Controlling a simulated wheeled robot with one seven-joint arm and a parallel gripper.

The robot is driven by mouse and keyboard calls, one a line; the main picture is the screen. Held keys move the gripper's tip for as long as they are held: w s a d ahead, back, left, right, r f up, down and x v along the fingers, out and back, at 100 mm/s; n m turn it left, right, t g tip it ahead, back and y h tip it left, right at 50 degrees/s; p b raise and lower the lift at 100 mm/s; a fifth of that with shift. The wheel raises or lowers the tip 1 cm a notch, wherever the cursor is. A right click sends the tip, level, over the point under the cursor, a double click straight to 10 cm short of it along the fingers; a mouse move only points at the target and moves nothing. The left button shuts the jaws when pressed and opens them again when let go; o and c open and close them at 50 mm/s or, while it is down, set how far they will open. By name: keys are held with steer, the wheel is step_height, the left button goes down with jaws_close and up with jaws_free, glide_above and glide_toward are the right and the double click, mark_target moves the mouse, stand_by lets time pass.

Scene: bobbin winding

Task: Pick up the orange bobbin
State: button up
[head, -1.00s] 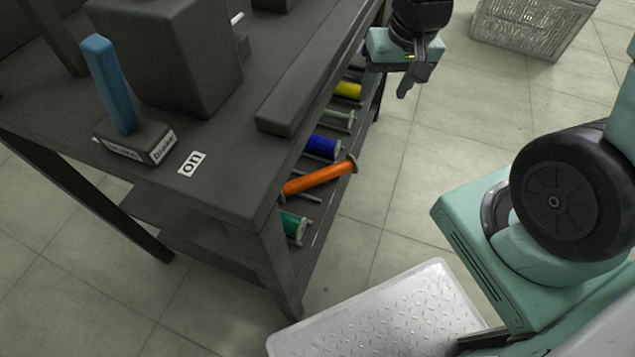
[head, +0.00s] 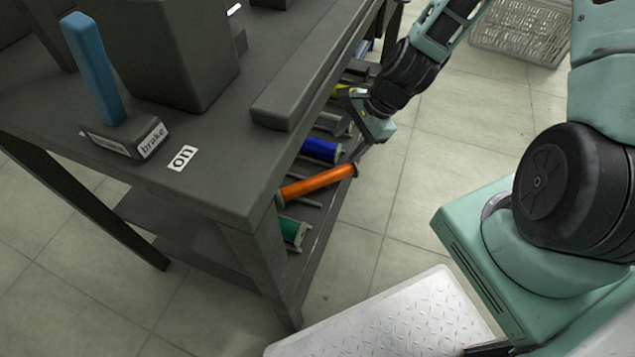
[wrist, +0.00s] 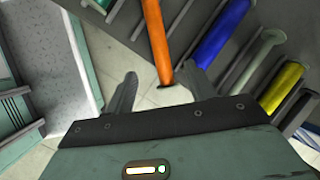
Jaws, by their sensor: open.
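The orange bobbin (head: 318,183) lies across the rack on the lower shelf of the dark workbench, its near end sticking out past the shelf edge. In the wrist view the orange bobbin (wrist: 154,40) runs down from the top, its end between and just beyond my fingertips. My gripper (wrist: 160,82) is open, with one finger on each side of the bobbin's line and nothing held. In the head view my gripper (head: 364,150) is beside the shelf, close to the bobbin's outer end; its fingers are partly hidden.
A blue bobbin (head: 321,149), a green bobbin (head: 291,231) and a yellow bobbin (wrist: 281,87) sit on the same rack. The bench top (head: 225,150) overhangs the shelf. A blue brake lever (head: 92,70) stands on it. A wire basket (head: 520,35) is on the floor; open floor lies right of the bench.

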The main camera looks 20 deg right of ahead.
steer(key=b, duration=0.4)
glide_toward(319, 179)
steer(key=x, duration=0.4)
steer(key=shift+w+f, duration=0.25)
steer(key=shift+b+x, duration=1.55)
steer(key=shift+x, duration=1.15)
steer(key=shift+s+r, duration=0.1)
steer(key=shift+s, duration=0.15)
jaws_close()
